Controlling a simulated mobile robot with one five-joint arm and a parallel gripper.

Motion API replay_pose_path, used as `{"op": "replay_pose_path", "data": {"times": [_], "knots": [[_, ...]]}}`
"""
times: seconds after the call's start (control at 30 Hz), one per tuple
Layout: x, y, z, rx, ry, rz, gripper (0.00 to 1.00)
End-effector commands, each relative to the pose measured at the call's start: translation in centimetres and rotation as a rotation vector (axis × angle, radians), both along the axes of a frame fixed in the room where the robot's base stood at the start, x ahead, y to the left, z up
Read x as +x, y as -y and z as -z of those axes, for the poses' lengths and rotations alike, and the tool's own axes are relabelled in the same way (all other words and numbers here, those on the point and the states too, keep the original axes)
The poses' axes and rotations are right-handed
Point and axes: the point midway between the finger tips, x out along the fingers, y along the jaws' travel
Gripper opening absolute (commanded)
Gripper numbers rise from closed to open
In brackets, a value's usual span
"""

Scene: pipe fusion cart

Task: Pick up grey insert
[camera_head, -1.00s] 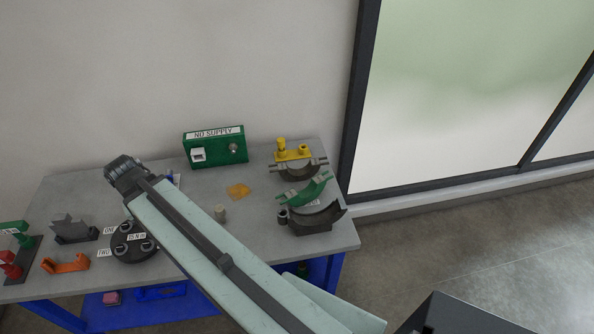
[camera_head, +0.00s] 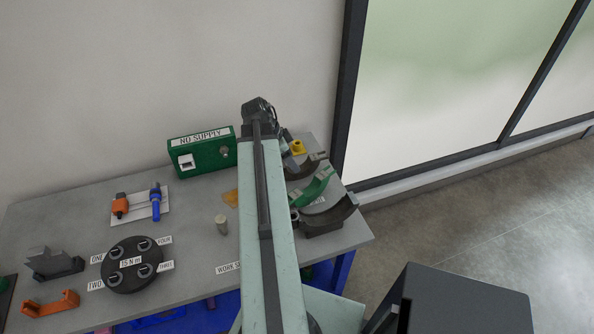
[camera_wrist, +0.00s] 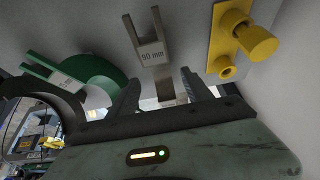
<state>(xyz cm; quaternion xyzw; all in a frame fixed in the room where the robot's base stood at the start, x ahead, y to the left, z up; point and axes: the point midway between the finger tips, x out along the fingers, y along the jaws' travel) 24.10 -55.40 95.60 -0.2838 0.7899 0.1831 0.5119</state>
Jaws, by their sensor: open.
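The grey insert, a curved half-ring with flat end tabs (camera_head: 304,170), lies at the table's right back in the head view, partly hidden by my arm. In the wrist view its grey tab marked "90 mm" (camera_wrist: 150,52) stands just beyond my gripper (camera_wrist: 162,97). Part of the insert shows between the two dark fingers. The fingers are open and apart, with nothing gripped; I cannot tell whether they touch it. In the head view the fingers are hidden behind the end of my arm.
A green insert (camera_head: 316,187) and a larger dark half-clamp (camera_head: 328,216) lie in front of the grey one. A yellow fitting (camera_wrist: 232,42) is close on the other side. The green "NO SUPPLY" box (camera_head: 203,152) stands left of my arm. The wall is close behind.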

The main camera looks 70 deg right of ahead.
Motion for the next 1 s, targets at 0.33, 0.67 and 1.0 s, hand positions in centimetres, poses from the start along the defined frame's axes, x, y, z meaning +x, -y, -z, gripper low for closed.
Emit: {"op": "replay_pose_path", "data": {"times": [0.33,0.67,1.0], "knots": [[-0.7,0.6,2.9,0.001,0.0,0.0,0.58],[-1.9,1.6,6.5,0.001,0.001,0.0,0.58],[-1.9,1.6,6.2,0.001,0.0,0.0,0.05]]}}
